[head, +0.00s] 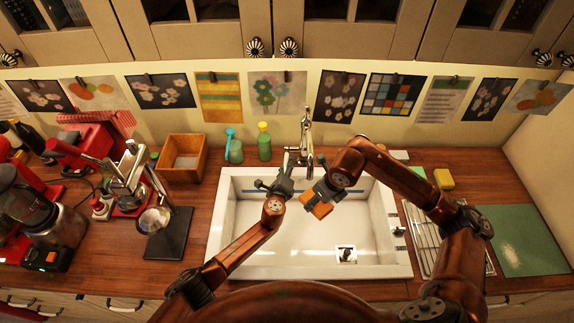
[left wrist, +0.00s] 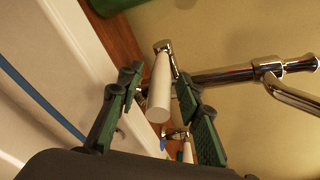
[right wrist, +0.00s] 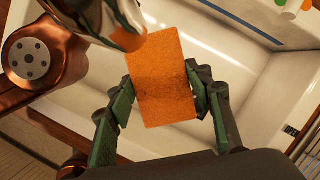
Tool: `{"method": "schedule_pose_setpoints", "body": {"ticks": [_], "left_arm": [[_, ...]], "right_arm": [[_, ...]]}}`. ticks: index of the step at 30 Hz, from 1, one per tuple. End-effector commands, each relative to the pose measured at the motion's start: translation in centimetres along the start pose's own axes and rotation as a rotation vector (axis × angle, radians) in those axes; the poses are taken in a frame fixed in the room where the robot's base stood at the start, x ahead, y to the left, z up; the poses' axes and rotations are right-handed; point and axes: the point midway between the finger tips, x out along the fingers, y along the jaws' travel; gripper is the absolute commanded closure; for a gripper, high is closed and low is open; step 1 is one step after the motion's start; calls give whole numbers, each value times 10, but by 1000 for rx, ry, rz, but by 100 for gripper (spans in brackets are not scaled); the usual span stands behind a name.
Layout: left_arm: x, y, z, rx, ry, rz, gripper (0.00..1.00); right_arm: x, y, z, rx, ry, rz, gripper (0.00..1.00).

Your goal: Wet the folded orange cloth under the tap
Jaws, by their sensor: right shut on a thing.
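The folded orange cloth (head: 319,209) is held over the white sink (head: 228,225) by my right gripper (head: 324,197). In the right wrist view the cloth (right wrist: 164,75) lies between both fingers and has a darker patch across its middle. The chrome tap (head: 306,125) stands behind the sink. My left gripper (head: 278,183) is over the left part of the sink, in front of the tap. In the left wrist view my left gripper (left wrist: 160,100) is open, with a white cylindrical tap part (left wrist: 159,88) showing between its fingers. Whether they touch it is unclear.
A blue-topped bottle (head: 234,150) and a green bottle (head: 264,146) stand behind the sink, beside a wooden box (head: 182,158). A yellow sponge (head: 444,178) and a drying rack (head: 424,238) are right of it. The sink's middle is clear.

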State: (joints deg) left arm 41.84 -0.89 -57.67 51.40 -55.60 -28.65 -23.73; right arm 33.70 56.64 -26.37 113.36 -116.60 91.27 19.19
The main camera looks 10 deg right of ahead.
Motion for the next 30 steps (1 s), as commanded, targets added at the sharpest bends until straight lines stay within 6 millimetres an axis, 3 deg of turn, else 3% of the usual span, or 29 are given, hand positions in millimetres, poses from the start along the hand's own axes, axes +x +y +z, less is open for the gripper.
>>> {"method": "schedule_pose_setpoints", "body": {"ticks": [13,30], "left_arm": [[0,0,0,0,0,1,99],[0,-1,1,-5,1,7,100]], "right_arm": [[0,0,0,0,0,0,72],[0,0,0,0,0,0,72]]}}
